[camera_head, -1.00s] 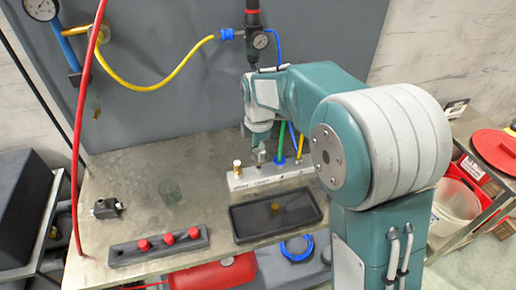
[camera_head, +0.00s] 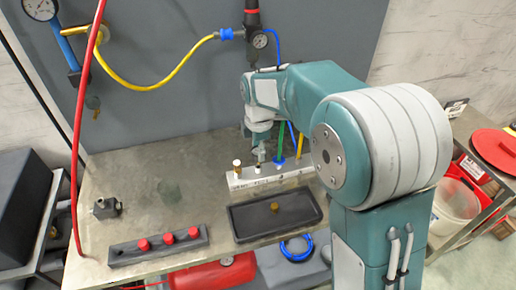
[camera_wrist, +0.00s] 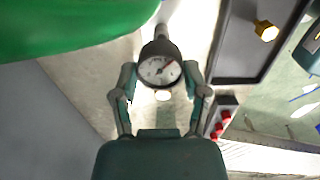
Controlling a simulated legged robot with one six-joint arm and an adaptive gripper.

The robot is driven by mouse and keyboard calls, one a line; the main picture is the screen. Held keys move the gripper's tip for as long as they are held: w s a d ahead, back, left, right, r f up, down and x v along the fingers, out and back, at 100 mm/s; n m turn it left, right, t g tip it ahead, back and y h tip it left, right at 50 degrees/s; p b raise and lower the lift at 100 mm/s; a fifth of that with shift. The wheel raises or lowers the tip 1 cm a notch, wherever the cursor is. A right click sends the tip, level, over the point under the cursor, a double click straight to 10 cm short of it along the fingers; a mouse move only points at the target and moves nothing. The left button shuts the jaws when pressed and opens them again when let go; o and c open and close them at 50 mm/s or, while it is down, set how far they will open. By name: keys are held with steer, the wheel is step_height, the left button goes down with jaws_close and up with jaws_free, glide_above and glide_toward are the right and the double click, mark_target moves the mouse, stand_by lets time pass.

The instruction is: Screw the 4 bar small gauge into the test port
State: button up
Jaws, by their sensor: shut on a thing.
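My gripper (camera_wrist: 161,75) is shut on a small gauge with a dark case and a white dial (camera_wrist: 158,72). The dial faces the wrist camera; its numbers are too small to read. The gauge's pale stem points away from my gripper, toward the top of the wrist view. In the head view, my gripper (camera_head: 259,146) is low over the pale port block (camera_head: 241,181), just right of a brass fitting (camera_head: 237,164). The block's labels are not clearly legible. The port under the gauge is hidden, and I cannot tell whether the stem is seated.
A black tray (camera_head: 240,239) in front of the block holds a brass piece (camera_head: 275,207). A rack (camera_head: 122,254) with red caps is at front left, near a dark fitting (camera_head: 105,208). The left-middle bench is clear.

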steer(key=shift+f, duration=1.15)
steer(key=o, duration=1.2)
step_height(320, 180, up, 12)
steer(key=shift+s+f, duration=0.1)
